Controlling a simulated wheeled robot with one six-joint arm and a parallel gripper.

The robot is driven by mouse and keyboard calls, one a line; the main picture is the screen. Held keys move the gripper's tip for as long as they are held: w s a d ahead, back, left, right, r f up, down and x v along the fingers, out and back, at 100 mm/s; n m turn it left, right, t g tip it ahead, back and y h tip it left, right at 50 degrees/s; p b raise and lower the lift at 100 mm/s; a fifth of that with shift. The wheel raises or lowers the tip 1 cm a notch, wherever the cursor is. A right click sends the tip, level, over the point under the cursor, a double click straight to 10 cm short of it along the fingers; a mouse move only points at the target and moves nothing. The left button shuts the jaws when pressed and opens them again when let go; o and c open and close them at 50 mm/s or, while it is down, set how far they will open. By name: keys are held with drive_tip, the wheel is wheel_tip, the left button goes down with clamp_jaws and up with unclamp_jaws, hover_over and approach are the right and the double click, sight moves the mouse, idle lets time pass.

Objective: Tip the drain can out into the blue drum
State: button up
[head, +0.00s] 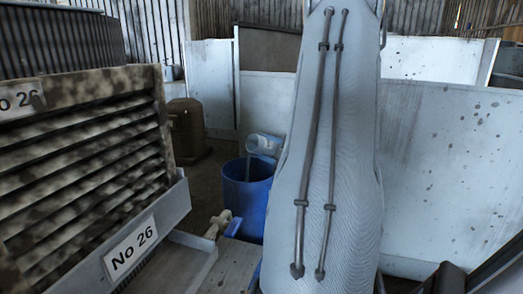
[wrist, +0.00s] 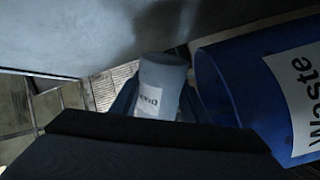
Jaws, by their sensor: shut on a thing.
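The drain can (head: 264,145) is a small pale blue-grey can, tipped well over on its side above the rim of the blue drum (head: 243,208). A thin pale streak runs from its left end down into the drum, like liquid falling. In the wrist view the can (wrist: 165,78) shows a white label and sits beside the drum (wrist: 240,88), which bears a "Waste" label. My gripper (wrist: 158,104) is shut on the can, with a finger on each side of it. In the head view my arm hides the gripper. The inside of the can is not visible.
A louvred housing marked "No 26" (head: 130,248) fills the left side. A brown tank (head: 188,130) stands behind the drum. A pale fitting (head: 218,224) lies just in front of the drum. White panels (head: 450,160) close off the back and right.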

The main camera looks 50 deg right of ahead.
drive_tip(key=shift+a+n+b, duration=0.1)
drive_tip(key=shift+n+b, duration=0.8)
drive_tip(key=shift+n, duration=0.5)
drive_tip(key=shift+w+a+r+n+b, duration=0.15)
drive_tip(key=shift+r+n+b, duration=0.15)
drive_tip(key=shift+n, duration=0.35)
drive_tip(key=shift+s+a+r+n+b, duration=0.1)
drive_tip(key=shift+r+n+b, duration=0.25)
drive_tip(key=shift+n, duration=0.25)
drive_tip(key=shift+w+a+r+n+b, duration=0.15)
drive_tip(key=shift+r+n+b, duration=0.15)
drive_tip(key=shift+n, duration=0.35)
drive_tip(key=shift+s, duration=0.1)
drive_tip(key=r+p, duration=0.1)
drive_tip(key=p, duration=0.2)
drive_tip(key=r+m+p, duration=0.1)
drive_tip(key=p, duration=0.2)
drive_tip(key=shift+w+d+m+p, duration=0.2)
drive_tip(key=shift+d+m+p, duration=0.05)
drive_tip(key=shift+m+p, duration=0.1)
drive_tip(key=r+m+p, duration=0.1)
drive_tip(key=p, duration=0.5)
drive_tip(key=shift+w+m, duration=0.15)
drive_tip(key=shift+m, duration=0.1)
drive_tip(key=p, duration=0.3)
drive_tip(key=shift+r+m, duration=0.2)
drive_tip(key=shift+m, duration=0.1)
